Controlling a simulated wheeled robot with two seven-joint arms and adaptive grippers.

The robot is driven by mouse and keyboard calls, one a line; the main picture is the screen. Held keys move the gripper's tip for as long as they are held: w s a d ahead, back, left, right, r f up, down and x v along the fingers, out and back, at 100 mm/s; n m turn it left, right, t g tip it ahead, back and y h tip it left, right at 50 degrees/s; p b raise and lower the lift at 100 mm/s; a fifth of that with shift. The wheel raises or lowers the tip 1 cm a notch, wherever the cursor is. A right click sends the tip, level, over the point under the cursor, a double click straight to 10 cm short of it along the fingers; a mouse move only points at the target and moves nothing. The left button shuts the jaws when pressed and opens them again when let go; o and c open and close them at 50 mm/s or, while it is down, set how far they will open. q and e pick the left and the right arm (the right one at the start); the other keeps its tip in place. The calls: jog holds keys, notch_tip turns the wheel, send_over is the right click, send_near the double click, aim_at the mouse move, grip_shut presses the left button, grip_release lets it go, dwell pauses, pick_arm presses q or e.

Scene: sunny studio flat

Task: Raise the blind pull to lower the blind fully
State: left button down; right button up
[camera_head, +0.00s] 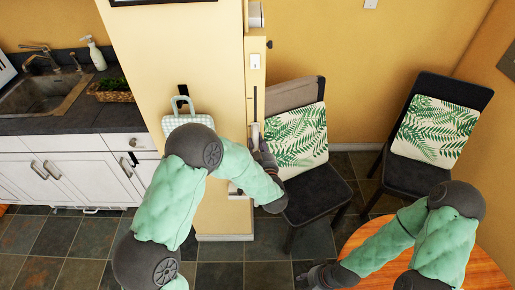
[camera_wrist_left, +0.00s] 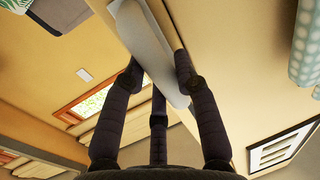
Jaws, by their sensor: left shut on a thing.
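The blind pull, a pale grey-white bar, shows in the left wrist view (camera_wrist_left: 148,48) between the dark fingers of my left gripper (camera_wrist_left: 155,78). In the head view the pull (camera_head: 254,137) is a small pale upright piece at the narrow wall edge. My left gripper (camera_head: 262,152) is shut on it there, with the forearm hiding part of the hold. I cannot make out the blind itself clearly. My right gripper (camera_head: 318,275) is low beside the round wooden table, away from the pull; its finger opening is unclear.
A checked bag (camera_head: 187,118) hangs on the wall left of my left gripper. Two dark chairs with leaf-print cushions (camera_head: 296,138) (camera_head: 434,130) stand to the right. The wooden table (camera_head: 480,272) is at lower right, the sink counter (camera_head: 60,124) at left.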

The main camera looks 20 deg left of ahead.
pick_arm(q)
notch_tip(320, 180, up, 17)
jog(key=p, duration=0.8)
jog(key=shift+f, duration=0.2)
jog(key=shift+w+r, duration=0.1)
jog(key=shift+r, duration=0.1)
jog(key=c, duration=0.9)
grip_release()
jog(key=shift+f, duration=0.2)
